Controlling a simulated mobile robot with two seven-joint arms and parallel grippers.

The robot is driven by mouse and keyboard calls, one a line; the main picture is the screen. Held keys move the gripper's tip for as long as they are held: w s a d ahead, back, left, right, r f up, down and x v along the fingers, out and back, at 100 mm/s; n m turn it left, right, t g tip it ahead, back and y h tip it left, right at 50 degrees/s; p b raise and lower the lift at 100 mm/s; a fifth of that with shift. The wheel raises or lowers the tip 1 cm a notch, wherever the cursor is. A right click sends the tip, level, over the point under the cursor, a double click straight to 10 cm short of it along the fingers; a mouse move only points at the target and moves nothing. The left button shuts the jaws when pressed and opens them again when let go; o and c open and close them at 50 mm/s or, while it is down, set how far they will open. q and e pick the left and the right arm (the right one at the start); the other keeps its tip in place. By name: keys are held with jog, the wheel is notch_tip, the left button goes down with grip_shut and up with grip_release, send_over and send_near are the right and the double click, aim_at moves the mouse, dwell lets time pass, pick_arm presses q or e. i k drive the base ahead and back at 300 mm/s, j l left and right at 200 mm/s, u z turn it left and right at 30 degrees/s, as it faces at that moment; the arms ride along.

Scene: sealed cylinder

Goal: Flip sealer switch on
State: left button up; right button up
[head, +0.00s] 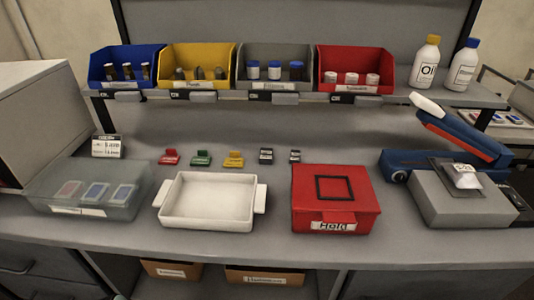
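The sealer (398,162) is the blue device at the right of the bench. Its long blue and red upper arm (465,138) is raised and ends in a white handle (426,103). A small round dark knob or switch (399,176) shows on the front left of its blue base. Its on or off state is too small to tell. A grey block (440,205) stands in front of the sealer, with a clear bag with white contents (466,178) on top. Neither of my grippers is in view.
A red lidded box (363,222), a white tray (208,219) and a translucent container (45,190) stand along the bench front. Several small coloured clips lie behind them. Coloured bins and two white bottles (424,66) stand on the shelf above. Bench space left of the sealer is narrow.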

aim_at(516, 200)
jog(key=z, duration=1.6)
jog(key=i+l+u, duration=0.2)
jog(key=l+u, duration=0.25)
jog(key=i+l+u, duration=0.15)
jog(key=l+u, duration=0.15)
jog(key=u, duration=0.15)
jog(key=i+l+u, duration=0.1)
jog(key=l+u, duration=1.2)
jog(key=k+l+u, duration=0.2)
jog(key=l+u, duration=0.25)
